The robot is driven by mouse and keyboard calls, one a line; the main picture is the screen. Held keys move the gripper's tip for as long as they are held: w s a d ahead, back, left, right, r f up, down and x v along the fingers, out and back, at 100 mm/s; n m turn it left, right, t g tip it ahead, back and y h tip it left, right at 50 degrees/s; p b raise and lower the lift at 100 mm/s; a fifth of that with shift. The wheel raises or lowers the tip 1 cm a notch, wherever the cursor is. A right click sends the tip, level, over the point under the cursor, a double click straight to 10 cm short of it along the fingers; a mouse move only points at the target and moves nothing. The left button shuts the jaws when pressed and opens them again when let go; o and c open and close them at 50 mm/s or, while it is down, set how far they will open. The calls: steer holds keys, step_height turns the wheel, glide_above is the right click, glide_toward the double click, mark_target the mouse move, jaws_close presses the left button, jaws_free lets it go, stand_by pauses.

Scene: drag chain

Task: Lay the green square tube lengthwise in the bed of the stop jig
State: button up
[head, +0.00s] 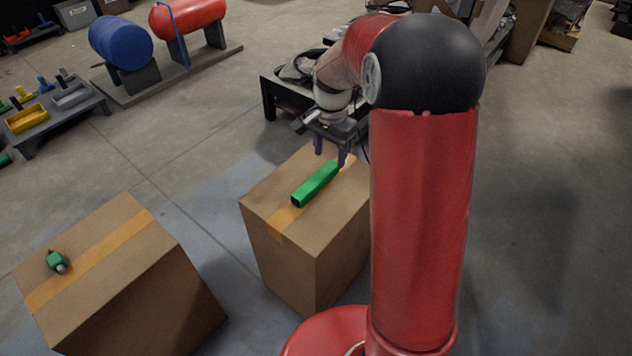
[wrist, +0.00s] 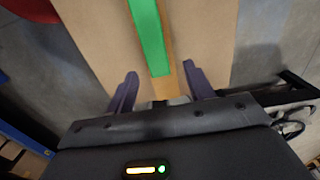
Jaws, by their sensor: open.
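The green square tube (head: 316,184) lies on top of the middle cardboard box, along its strip of tan tape. In the wrist view the tube (wrist: 149,35) runs from the top edge down to between my fingertips. My gripper (head: 331,157) is open and empty, over the tube's far end, one finger on each side in the wrist view (wrist: 160,70). I cannot tell whether the fingers are above the tube or level with it. I cannot pick out the stop jig with certainty in either view.
The middle box (head: 283,238) stands on the floor. A second box (head: 120,285) at left carries a small green and grey part (head: 57,262). A low bench (head: 60,108) at far left holds yellow, blue and grey pieces. A black table (head: 268,97) stands behind my gripper.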

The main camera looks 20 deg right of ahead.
mark_target(331, 164)
steer(key=f, duration=0.4)
steer(key=shift+d, duration=0.3)
jaws_close()
